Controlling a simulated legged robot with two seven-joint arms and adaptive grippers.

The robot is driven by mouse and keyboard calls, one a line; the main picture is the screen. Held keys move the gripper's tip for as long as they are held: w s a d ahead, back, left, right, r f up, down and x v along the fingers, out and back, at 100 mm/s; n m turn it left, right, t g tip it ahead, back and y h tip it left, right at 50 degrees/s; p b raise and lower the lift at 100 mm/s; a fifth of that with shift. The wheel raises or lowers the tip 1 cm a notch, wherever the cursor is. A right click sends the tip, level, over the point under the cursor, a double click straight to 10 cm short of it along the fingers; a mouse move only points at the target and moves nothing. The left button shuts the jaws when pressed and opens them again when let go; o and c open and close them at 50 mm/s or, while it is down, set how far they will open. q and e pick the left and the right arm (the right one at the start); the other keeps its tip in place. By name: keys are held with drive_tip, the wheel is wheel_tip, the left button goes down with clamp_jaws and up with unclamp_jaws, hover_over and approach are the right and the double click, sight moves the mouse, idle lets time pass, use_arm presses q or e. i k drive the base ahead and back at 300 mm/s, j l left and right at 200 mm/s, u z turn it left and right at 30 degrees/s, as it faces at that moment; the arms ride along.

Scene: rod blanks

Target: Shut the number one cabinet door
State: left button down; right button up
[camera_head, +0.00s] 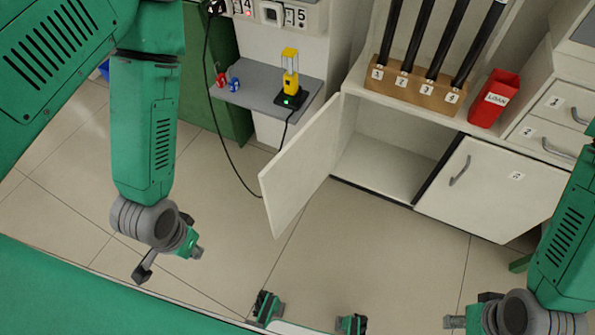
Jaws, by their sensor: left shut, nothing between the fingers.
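The open white cabinet door (300,165) is hinged at the left side of the low cabinet and swings out toward me over the floor. No number shows on the side I see, and its handle is hidden. The cabinet compartment (385,155) behind it stands open and looks empty. My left gripper (168,262) is shut and empty, above the floor to the left of the door and apart from it. My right gripper (460,322) is at the bottom right, well away from the door; its fingers are too unclear to judge.
A shut cabinet door marked 2 (490,190) is right of the opening. On top stand a wooden rack (420,90) with black rods and a red bin (494,98). Drawers (545,130) are at right. A grey shelf (262,88) holds a yellow device (291,90) with a hanging cable.

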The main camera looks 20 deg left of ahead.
sight(294, 175)
drive_tip(key=j+z, duration=0.35)
drive_tip(key=j, duration=0.3)
drive_tip(key=j+z, duration=0.3)
drive_tip(key=j, duration=0.35)
drive_tip(key=k+j+z, duration=0.15)
drive_tip(key=j+z, duration=0.2)
drive_tip(key=j, duration=0.25)
drive_tip(key=i+j+z, duration=0.1)
drive_tip(key=j, duration=0.3)
drive_tip(key=i+j+z, duration=0.15)
drive_tip(key=j, duration=0.25)
drive_tip(key=i+j+z, duration=0.1)
drive_tip(key=j, duration=0.35)
drive_tip(key=k, duration=0.25)
drive_tip(key=k+l+u, duration=0.1)
drive_tip(key=u, duration=0.2)
